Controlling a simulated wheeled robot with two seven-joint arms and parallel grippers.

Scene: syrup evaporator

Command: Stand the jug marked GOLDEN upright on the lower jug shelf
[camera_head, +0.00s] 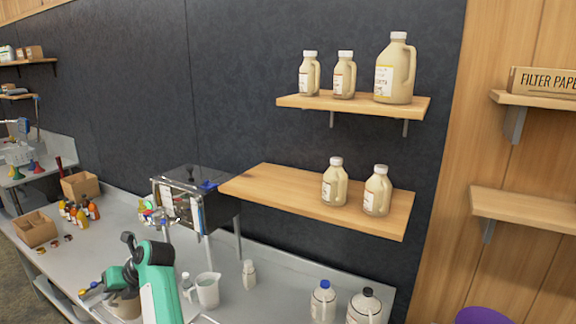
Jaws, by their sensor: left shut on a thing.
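The lower jug shelf (270,187) is a wooden board on the dark wall. Two cream jugs with white caps, a left one (335,184) and a right one (376,192), stand upright toward its right end; its left part is bare. My left gripper (116,287) is low at the left over the counter, partly hidden by my green arm. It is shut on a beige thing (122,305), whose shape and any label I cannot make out. No jug marking can be read as GOLDEN here. My right gripper is not in view.
An upper shelf (350,106) holds two small jugs and one large jug. On the counter (262,305) stand a jug with a blue cap (323,303), one with a black cap (365,307) and a white pitcher (207,290). A dark glossy box (190,200) adjoins the lower shelf's left end.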

